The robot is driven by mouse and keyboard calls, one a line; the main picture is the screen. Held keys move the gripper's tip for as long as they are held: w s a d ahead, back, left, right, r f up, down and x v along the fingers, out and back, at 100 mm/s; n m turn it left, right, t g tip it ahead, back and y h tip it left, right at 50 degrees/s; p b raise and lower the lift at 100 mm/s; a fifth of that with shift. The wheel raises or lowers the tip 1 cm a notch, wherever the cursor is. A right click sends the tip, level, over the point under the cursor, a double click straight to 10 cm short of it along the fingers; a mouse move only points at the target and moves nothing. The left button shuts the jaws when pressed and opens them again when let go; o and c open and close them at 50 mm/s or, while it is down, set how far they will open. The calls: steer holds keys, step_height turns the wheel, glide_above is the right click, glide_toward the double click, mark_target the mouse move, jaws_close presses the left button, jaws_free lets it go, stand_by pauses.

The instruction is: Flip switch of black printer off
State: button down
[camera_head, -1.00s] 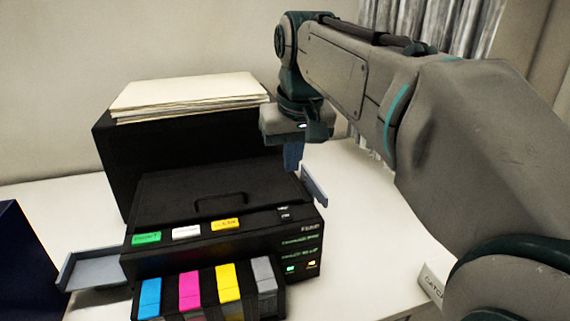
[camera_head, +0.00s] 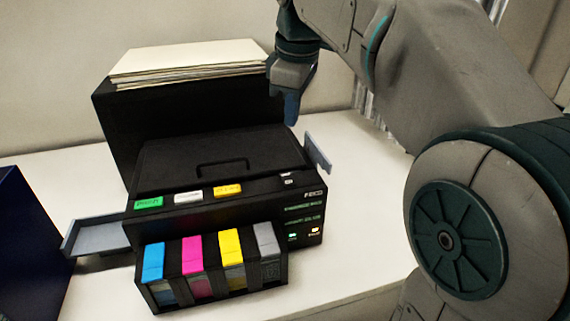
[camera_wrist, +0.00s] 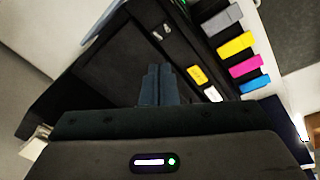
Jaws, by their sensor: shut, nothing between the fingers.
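The black printer (camera_head: 222,160) stands on the white table, with coloured ink tanks at its front. A small switch (camera_head: 287,179) with white marks sits on the right of its top edge; in the wrist view it appears as a small rocker (camera_wrist: 163,31) beside a dark slot. Two small lights glow on the right of the front panel (camera_head: 304,230). My gripper (camera_head: 291,122) is above the printer's back right corner, fingers pointing down. In the wrist view my gripper (camera_wrist: 157,68) has its fingers together, empty, over the printer's lid. Whether it touches the printer cannot be told.
A black box (camera_head: 185,103) topped with a paper stack (camera_head: 185,62) stands behind the printer. Grey trays stick out at the left (camera_head: 97,236) and right (camera_head: 318,152). A dark blue object (camera_head: 25,250) is at the left edge. The table (camera_head: 365,215) is clear to the right.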

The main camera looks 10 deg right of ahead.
mark_target(286, 174)
steer(key=n, duration=0.3)
steer(key=w+n, duration=0.1)
steer(key=n, duration=0.3)
steer(key=shift+w+a+r+g+b, duration=0.1)
steer(key=shift+w+a+g+b, duration=0.1)
steer(key=shift+g+b, duration=0.15)
steer(key=shift+d, duration=0.1)
steer(key=f, duration=0.4)
steer(key=w+f, duration=0.1)
steer(key=f, duration=0.4)
steer(key=w+f, duration=0.1)
steer(key=f, duration=0.4)
steer(key=shift+a+p, duration=0.2)
steer(key=shift+p, duration=0.1)
